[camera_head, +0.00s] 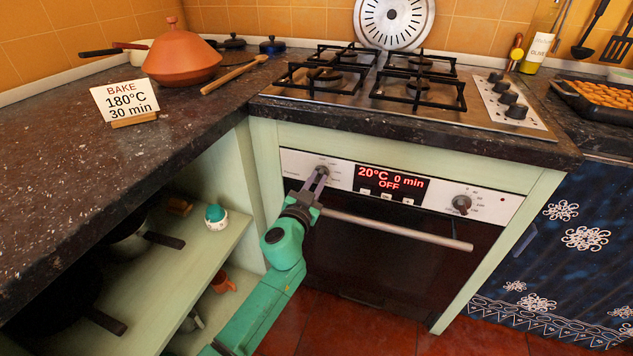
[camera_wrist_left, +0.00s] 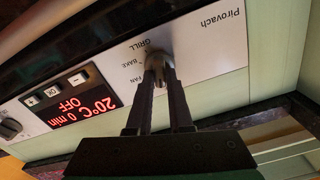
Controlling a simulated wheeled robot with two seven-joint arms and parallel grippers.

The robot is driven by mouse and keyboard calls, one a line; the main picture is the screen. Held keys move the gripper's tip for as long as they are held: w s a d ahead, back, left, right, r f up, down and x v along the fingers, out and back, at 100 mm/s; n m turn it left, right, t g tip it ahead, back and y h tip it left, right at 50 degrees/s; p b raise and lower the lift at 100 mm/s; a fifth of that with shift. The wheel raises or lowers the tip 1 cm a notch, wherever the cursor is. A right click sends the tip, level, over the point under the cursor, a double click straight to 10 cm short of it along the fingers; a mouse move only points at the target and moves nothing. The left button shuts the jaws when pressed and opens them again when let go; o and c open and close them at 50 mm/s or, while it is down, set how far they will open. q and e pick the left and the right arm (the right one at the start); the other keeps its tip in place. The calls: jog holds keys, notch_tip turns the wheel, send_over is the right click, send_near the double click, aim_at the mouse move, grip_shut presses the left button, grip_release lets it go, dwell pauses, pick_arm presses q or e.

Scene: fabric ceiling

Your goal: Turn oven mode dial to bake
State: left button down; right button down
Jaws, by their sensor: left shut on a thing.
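The oven mode dial (camera_head: 322,168) is on the left of the oven's pale control panel. It also shows in the left wrist view (camera_wrist_left: 157,60), with the labels GRILL, BAKE and FAN beside it, upside down. My left gripper (camera_head: 320,174) is shut on this dial, and its fingers hide most of it, so the dial's pointing direction cannot be told. The oven display (camera_head: 391,183) reads 20°C, 0 min, OFF. A card (camera_head: 125,102) on the left counter reads BAKE, 180°C, 30 min. My right gripper is in neither view.
A second dial (camera_head: 461,204) sits on the right of the panel. The oven door handle (camera_head: 398,229) runs just below my left gripper. The hob (camera_head: 375,83) is above the oven. Open shelves (camera_head: 180,275) with pots are at the left.

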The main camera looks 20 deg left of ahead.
pick_arm(q)
jog(key=shift+f+m, duration=0.1)
jog(key=shift+m, duration=0.8)
jog(key=m, duration=0.4)
jog(key=shift+d+m, duration=0.1)
jog(key=shift+m, duration=0.2)
jog(key=m, duration=0.5)
jog(key=shift+f, duration=0.15)
jog(key=shift+m, duration=1.2)
jog(key=m, duration=0.4)
jog(key=shift+f, duration=0.1)
jog(key=shift+m, duration=1.2)
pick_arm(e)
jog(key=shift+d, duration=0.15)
pick_arm(q)
jog(key=shift+f, duration=0.1)
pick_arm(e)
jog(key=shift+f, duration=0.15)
